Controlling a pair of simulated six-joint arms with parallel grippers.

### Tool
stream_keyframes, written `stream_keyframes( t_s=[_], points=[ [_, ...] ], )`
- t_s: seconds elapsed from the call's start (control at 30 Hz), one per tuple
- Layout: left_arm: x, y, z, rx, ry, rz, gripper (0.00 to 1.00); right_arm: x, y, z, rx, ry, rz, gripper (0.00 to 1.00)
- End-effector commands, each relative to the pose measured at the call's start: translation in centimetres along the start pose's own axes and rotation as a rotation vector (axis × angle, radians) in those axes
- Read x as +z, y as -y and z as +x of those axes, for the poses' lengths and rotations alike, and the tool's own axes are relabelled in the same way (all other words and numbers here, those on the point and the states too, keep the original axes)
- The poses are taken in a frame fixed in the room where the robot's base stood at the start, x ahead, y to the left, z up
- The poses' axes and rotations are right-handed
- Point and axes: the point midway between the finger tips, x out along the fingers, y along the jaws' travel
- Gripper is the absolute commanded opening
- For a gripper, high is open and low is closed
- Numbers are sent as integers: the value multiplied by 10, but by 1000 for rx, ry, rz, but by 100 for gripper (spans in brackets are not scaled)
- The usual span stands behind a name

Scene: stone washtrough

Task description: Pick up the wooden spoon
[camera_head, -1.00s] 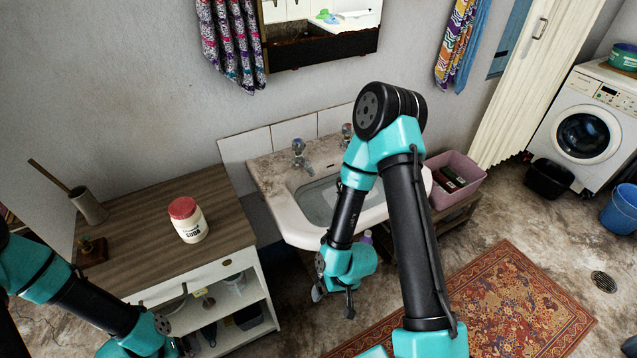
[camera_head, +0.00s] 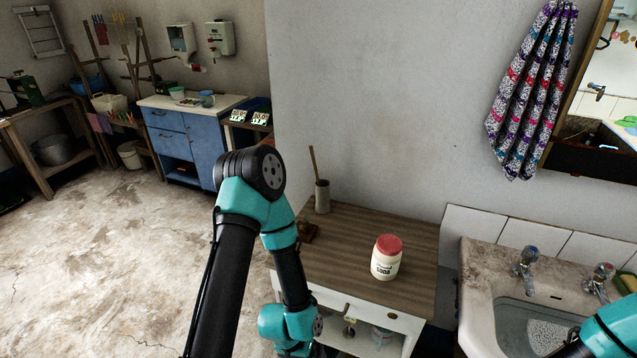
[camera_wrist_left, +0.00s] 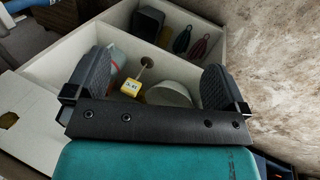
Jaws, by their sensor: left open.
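A thin wooden handle (camera_head: 313,162) sticks up from a grey-brown crock (camera_head: 322,196) at the back left corner of the wood-topped cabinet (camera_head: 345,225) in the head view. Its lower end is hidden inside the crock, so I cannot tell if it is the wooden spoon. My left arm comes down in front of the cabinet's left side, below the crock; its gripper is not clear in the head view. In the left wrist view my left gripper (camera_wrist_left: 155,78) is open and empty, facing the cabinet's shelves. Only a link of my right arm shows, at the lower right.
A white jar with a red lid (camera_head: 386,258) stands on the cabinet top. A small brown block (camera_head: 307,232) lies near the crock. The shelves hold a yellow tag (camera_wrist_left: 131,88) and a white bowl (camera_wrist_left: 168,93). A sink (camera_head: 480,310) stands to the right.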

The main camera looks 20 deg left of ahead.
Motion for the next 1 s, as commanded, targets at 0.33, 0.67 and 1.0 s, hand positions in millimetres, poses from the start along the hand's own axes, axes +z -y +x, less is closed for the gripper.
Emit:
stream_keyframes(
  t_s=[0.33,0.67,1.0],
  points=[
    [0,0,0,0,0,0,84,0,0,0,0,0,0,100],
    [0,0,0,0,0,0,52,0,0,0,0,0,0,100],
    [-1,0,0,0,-1,1,42,0,0,0,0,0,0,100]
  ],
)
